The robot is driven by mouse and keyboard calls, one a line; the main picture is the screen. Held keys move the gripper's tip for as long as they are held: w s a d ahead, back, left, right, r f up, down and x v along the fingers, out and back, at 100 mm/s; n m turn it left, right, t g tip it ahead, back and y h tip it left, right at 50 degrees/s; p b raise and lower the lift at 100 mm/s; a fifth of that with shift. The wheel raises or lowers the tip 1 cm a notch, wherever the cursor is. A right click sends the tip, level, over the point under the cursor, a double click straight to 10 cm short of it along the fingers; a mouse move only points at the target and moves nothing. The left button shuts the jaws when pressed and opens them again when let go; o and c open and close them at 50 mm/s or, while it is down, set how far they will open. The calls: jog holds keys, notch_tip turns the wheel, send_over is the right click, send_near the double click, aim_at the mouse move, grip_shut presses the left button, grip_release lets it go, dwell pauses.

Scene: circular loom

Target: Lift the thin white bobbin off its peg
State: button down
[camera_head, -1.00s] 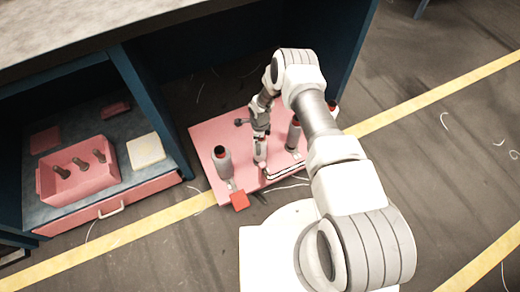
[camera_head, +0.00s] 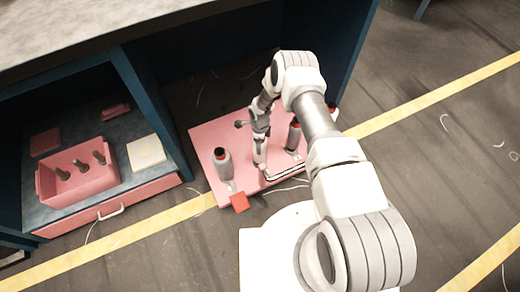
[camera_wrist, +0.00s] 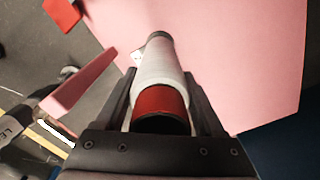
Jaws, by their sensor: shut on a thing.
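The thin white bobbin (camera_wrist: 160,65) has a red band and a dark end, and it lies between my gripper's two dark fingers (camera_wrist: 162,95) in the wrist view. The fingers are shut on it near the red end. In the head view my gripper (camera_head: 260,136) points down over the pink board, with the white bobbin (camera_head: 260,153) below it. The bobbin looks upright there. Its peg is hidden, so I cannot tell whether the bobbin still sits on it.
The pink board (camera_head: 207,140) also bears a grey bobbin (camera_head: 223,165) to the left and another (camera_head: 294,137) close to the right. A red block (camera_head: 239,202) is at its front edge. A pink box (camera_head: 82,190) with pegs stands on the shelf at left.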

jog(key=shift+r+p, duration=0.35)
jog(key=shift+r, duration=0.4)
notch_tip(320, 180, up, 16)
jog(key=p, duration=0.9)
jog(key=shift+p, duration=0.4)
notch_tip(320, 180, up, 8)
jog(key=p, duration=0.4)
jog(key=shift+f, duration=0.25)
jog(key=shift+r, duration=0.1)
